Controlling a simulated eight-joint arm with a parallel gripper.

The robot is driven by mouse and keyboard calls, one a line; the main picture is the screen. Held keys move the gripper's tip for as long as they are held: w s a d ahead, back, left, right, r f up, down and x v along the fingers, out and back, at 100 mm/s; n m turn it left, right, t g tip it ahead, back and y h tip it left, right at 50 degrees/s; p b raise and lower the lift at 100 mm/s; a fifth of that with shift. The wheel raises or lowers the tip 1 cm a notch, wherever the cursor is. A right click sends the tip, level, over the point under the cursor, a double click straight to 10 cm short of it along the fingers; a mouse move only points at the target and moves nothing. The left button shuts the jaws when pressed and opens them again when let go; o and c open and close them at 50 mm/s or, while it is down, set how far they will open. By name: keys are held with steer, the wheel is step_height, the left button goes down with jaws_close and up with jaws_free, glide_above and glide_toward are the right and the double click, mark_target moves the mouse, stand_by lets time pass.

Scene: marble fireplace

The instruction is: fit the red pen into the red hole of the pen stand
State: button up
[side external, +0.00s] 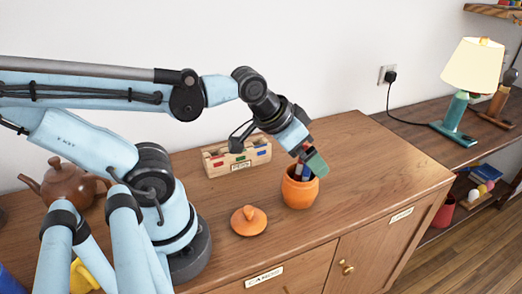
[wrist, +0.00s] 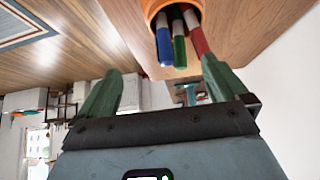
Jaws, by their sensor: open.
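The red pen (wrist: 197,38) stands in an orange pot (side external: 300,190) with a blue pen (wrist: 164,44) and a green pen (wrist: 179,46). In the wrist view it leans to the right side of the pot's mouth, close to the right fingertip. My gripper (wrist: 162,66) is open, with its green fingers apart and nothing visibly held. In the side view my gripper (side external: 312,160) is tilted just above the pot's mouth and partly hides the pens. The wooden pen stand (side external: 237,158) is behind and left of the pot, with coloured marks on its front. Its holes are too small to make out.
An orange lid (side external: 249,221) lies on the wooden cabinet (side external: 370,180) left of the pot. A brown teapot (side external: 62,184) is at the left, near my base. A lamp (side external: 468,75) stands on the lower shelf at right. The cabinet top right of the pot is clear.

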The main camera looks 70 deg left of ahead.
steer(key=shift+c, duration=0.5)
steer(key=c, duration=0.9)
steer(key=w+a+r+n+g, duration=0.4)
steer(key=a+r+n+g, duration=0.1)
steer(key=r+n+g, duration=0.15)
glide_toward(300, 166)
steer(key=shift+n+g, duration=0.45)
steer(key=shift+w+a+f, duration=0.25)
steer(key=shift+w+f, duration=0.15)
steer(key=shift+f, duration=0.65)
steer(key=shift+w+a+f, duration=0.25)
steer(key=shift+w+f, duration=0.15)
steer(key=shift+f, duration=0.6)
steer(key=shift+w+a+f, duration=0.25)
steer(key=shift+w+f, duration=0.15)
steer(key=shift+f, duration=0.65)
